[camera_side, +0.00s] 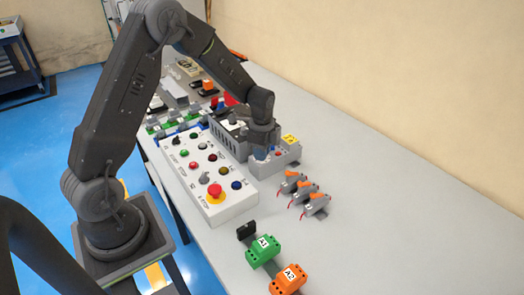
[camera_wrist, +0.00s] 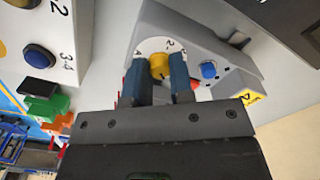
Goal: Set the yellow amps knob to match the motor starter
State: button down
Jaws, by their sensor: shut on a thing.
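The yellow amps knob (camera_wrist: 158,66) sits on a round white dial on a grey housing (camera_wrist: 205,35) in the wrist view. A digit 2 shows on the dial beside it. My gripper (camera_wrist: 159,72) has its two blue fingers on either side of the knob and is shut on it. In the side view my gripper (camera_side: 262,151) reaches down onto the same grey housing (camera_side: 283,160), and the knob is hidden there. I cannot tell which part is the motor starter, and its amps value is not readable.
A blue button (camera_wrist: 208,70) and a yellow label (camera_wrist: 250,97) are close to the fingers. A control box (camera_side: 212,180) with several buttons stands at left. Several grey-orange connectors (camera_side: 302,193) and green and orange blocks (camera_side: 265,246) lie nearer. The table's right side is clear.

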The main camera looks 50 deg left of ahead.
jog(key=shift+m, duration=0.5)
jog(key=c, duration=1)
grip_release()
notch_tip(320, 180, up, 14)
